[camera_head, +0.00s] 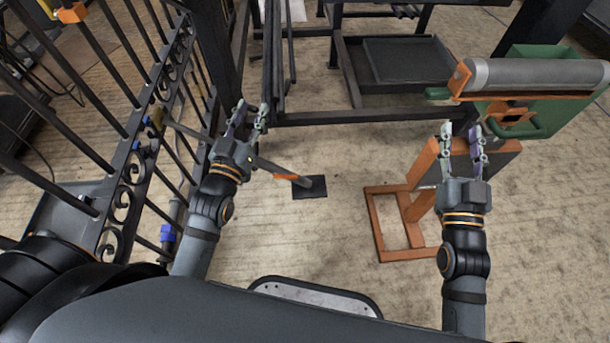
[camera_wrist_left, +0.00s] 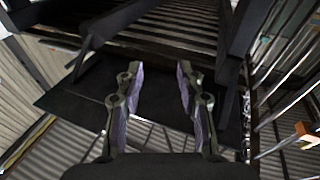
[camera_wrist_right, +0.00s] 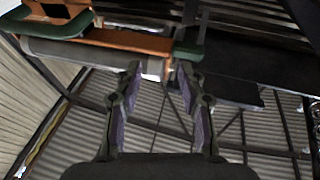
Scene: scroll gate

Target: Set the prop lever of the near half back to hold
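The black scroll gate (camera_head: 128,160) stands along the left side. A thin dark rod (camera_head: 200,134) runs from the gate's rail, behind my left gripper, down to a black floor plate (camera_head: 318,193); an orange piece (camera_head: 284,177) lies near its lower end. A brass-coloured fitting (camera_head: 156,119) sits at the rod's gate end. I cannot tell which part is the near half's prop lever. My left gripper (camera_head: 250,112) is open and empty, in front of or above the rod; its fingers (camera_wrist_left: 156,95) are apart. My right gripper (camera_head: 462,132) is open and empty, beside the orange stand.
An orange stand (camera_head: 378,225) is in front of my right arm. A grey roller (camera_head: 540,75) and green tray (camera_head: 548,118) are at the right. A dark metal frame (camera_head: 365,116) crosses the back. A blue fitting (camera_head: 167,233) sits low by the gate.

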